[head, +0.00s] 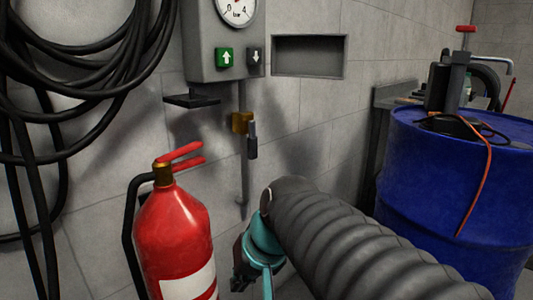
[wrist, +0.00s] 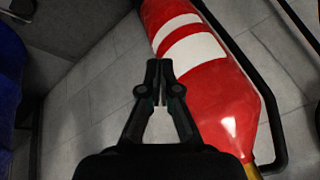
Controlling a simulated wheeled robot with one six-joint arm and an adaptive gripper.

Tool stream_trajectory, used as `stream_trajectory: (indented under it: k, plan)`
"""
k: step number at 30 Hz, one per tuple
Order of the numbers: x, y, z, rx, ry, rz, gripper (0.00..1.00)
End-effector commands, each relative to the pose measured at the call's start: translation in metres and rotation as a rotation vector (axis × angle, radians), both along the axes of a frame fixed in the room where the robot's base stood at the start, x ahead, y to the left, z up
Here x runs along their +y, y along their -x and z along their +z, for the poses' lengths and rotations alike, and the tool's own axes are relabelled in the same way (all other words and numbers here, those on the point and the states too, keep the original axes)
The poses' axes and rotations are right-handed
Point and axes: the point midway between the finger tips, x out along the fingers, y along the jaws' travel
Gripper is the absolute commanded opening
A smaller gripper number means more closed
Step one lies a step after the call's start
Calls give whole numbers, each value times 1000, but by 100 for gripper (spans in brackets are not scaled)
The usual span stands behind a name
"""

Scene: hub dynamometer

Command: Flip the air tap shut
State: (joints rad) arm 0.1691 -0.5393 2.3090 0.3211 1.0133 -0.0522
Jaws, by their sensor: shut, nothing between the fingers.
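The air tap (head: 240,122) is a brass body on a thin grey vertical pipe below the gauge box on the wall. Its dark lever (head: 252,141) hangs down, roughly along the pipe and just right of it. My gripper (head: 240,279) is low in the head view, below the tap and well apart from it, partly hidden beside the extinguisher. In the wrist view my gripper (wrist: 159,70) has its fingertips together with nothing between them. The tap is not in the wrist view.
A red fire extinguisher (head: 174,238) stands left of my gripper; it also fills the right of the wrist view (wrist: 215,85). A grey gauge box (head: 205,45) hangs above the tap. Black hoses (head: 85,115) hang at left. A blue drum (head: 445,185) stands at right.

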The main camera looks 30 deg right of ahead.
Motion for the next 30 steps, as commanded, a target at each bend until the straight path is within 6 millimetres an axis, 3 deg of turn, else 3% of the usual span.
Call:
stream_trajectory:
  k: [1,8,11,16,19,24,27,30]
  plan:
    - [-5,-20,0,17,-78,-47,0]
    - [-36,-108,31,1,-446,-197,0]
    - [-65,-147,46,-44,-604,-250,0]
    - [-140,-203,72,-173,-856,-321,0]
    - [-190,-225,86,-269,-980,-346,0]
    - [-262,-239,103,-415,-1119,-367,0]
    - [-286,-241,109,-468,-1160,-370,0]
    - [-298,-241,112,-494,-1180,-370,0]
